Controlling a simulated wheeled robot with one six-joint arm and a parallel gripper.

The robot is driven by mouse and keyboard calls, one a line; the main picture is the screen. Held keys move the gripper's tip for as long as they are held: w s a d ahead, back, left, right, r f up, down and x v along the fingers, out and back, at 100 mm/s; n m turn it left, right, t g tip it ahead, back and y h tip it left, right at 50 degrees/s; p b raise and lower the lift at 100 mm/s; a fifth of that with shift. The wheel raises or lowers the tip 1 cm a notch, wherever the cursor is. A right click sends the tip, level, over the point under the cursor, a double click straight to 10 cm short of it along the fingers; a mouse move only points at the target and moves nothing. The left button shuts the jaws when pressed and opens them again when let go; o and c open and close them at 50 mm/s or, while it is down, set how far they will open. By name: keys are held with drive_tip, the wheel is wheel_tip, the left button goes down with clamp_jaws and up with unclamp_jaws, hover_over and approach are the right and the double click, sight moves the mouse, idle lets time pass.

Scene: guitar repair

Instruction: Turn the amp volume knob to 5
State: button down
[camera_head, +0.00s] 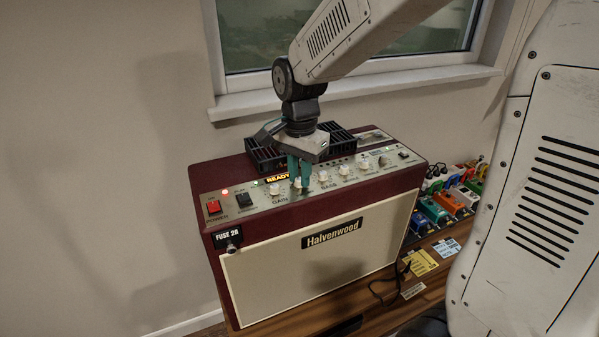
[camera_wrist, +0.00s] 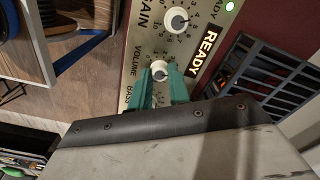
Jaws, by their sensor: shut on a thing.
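The amp (camera_head: 320,262) is a maroon and cream cabinet with a metal control panel on top. Its volume knob (camera_wrist: 160,68) is white and sits between the GAIN and BASS labels; it also shows in the head view (camera_head: 298,184). My gripper (camera_wrist: 162,78) has teal fingers, one on each side of the volume knob, and is shut on it. In the head view my gripper (camera_head: 300,178) comes down from above onto the panel. The fingers hide part of the volume dial, and I cannot read its setting.
The white gain knob (camera_wrist: 177,19) is close beside the volume knob, with the bass knob (camera_head: 323,177) on the other side. A red power switch (camera_head: 213,207) is at the panel's left. A black vented box (camera_head: 262,157) stands behind. Colored pedals (camera_head: 450,202) are at right.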

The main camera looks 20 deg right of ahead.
sight(299, 179)
drive_tip(key=shift+m, duration=1.3)
drive_tip(key=c, duration=1.3)
unclamp_jaws()
drive_tip(key=shift+a, duration=0.1)
drive_tip(key=shift+r, duration=0.1)
wheel_tip(299, 179, up, 8)
drive_tip(key=shift+f, duration=0.15)
